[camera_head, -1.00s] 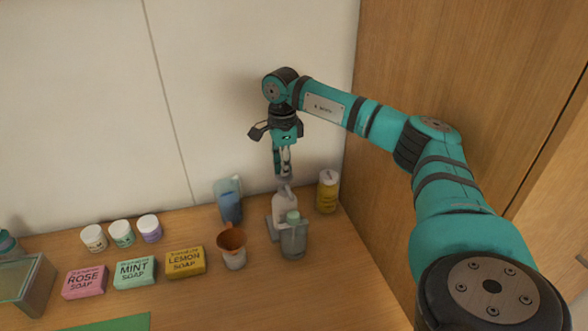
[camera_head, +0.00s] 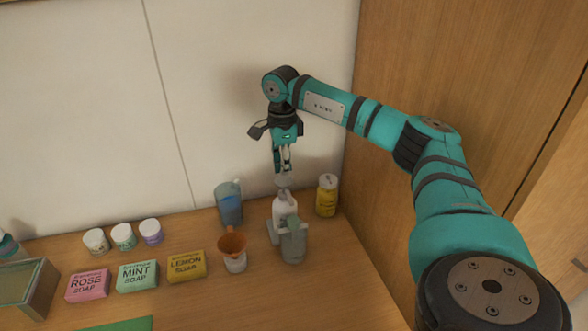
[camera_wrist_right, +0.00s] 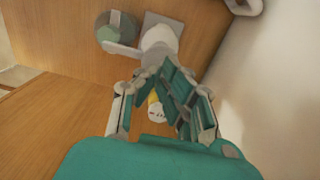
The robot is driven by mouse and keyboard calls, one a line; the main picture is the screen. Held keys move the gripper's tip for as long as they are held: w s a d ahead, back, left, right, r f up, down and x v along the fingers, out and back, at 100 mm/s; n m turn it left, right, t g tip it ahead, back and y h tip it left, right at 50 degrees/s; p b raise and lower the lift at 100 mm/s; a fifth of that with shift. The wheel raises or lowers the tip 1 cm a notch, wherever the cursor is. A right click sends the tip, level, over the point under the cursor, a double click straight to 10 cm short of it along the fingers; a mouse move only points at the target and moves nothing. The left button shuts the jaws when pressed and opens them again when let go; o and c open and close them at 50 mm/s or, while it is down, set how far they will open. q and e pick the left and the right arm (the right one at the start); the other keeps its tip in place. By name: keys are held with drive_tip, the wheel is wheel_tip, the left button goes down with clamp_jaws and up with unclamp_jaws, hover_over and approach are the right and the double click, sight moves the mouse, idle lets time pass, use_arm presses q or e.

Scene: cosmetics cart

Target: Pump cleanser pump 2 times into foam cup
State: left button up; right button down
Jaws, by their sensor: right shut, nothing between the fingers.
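A white pump bottle (camera_head: 285,207) stands near the back right of the wooden counter, below my right gripper (camera_head: 284,170). The right gripper points down with its fingers shut and empty, just over the pump head; whether it touches is unclear. In the right wrist view, the white pump (camera_wrist_right: 160,40) lies just past the closed fingers (camera_wrist_right: 163,84), its spout pointing left. A grey-green container (camera_head: 293,243) stands in front of the bottle and hides its lower part. A white cup with an orange-brown funnel-like top (camera_head: 232,250) stands to its left. My left gripper is not in view.
A blue container (camera_head: 229,205) stands behind the cup and a yellow jar (camera_head: 327,196) right of the pump bottle. Soap boxes (camera_head: 137,277) and small jars (camera_head: 123,236) are at left. A wooden panel (camera_head: 440,70) closes the right side. The front right counter is clear.

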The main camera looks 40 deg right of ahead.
wheel_tip(320, 180, up, 6)
drive_tip(key=p, duration=0.4)
drive_tip(key=shift+f, duration=0.2)
drive_tip(key=shift+a+f, duration=0.1)
